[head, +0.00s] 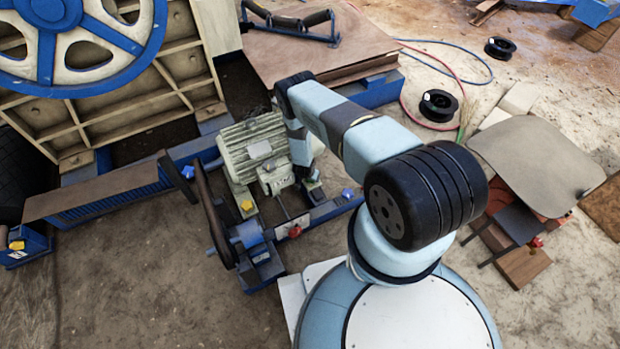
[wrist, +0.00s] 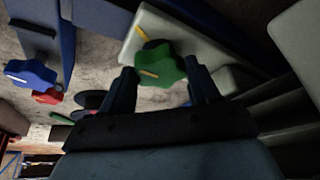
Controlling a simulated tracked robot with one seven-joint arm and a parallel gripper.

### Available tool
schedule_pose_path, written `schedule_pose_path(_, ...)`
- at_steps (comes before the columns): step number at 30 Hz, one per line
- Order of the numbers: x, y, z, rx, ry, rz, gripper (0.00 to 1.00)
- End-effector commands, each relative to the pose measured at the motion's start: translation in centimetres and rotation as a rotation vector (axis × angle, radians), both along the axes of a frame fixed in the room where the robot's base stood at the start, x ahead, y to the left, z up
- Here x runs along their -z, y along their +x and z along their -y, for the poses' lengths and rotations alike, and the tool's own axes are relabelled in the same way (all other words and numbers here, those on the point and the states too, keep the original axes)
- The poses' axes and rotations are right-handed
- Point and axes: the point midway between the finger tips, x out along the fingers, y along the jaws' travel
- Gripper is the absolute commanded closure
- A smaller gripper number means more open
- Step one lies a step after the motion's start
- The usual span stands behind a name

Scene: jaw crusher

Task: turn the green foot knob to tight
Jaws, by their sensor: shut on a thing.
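The green foot knob (wrist: 158,64) shows in the wrist view, sitting on a pale foot plate (wrist: 190,40). It has a lobed edge and a yellow pointer line across its top. A yellow mark (wrist: 142,32) is on the plate beyond it. My gripper (wrist: 164,84) has one finger on each side of the knob, shut on it. In the head view my arm reaches down beside the pale green motor (head: 255,148); the knob and the fingertips are hidden there behind the arm.
A blue knob (wrist: 30,73) and a red knob (wrist: 48,96) are left of my gripper in the wrist view. In the head view, a yellow knob (head: 247,206), a red knob (head: 295,231) and a blue knob (head: 347,193) sit around the motor base. A belt (head: 212,215) stands at its left.

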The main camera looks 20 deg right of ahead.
Motion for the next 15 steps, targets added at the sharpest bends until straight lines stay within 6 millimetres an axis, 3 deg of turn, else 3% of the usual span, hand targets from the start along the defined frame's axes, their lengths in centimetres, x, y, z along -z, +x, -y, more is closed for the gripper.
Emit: schedule_pose_path(15,0.09,-0.15,0.19,0.036,-0.001,-0.002,0.70)
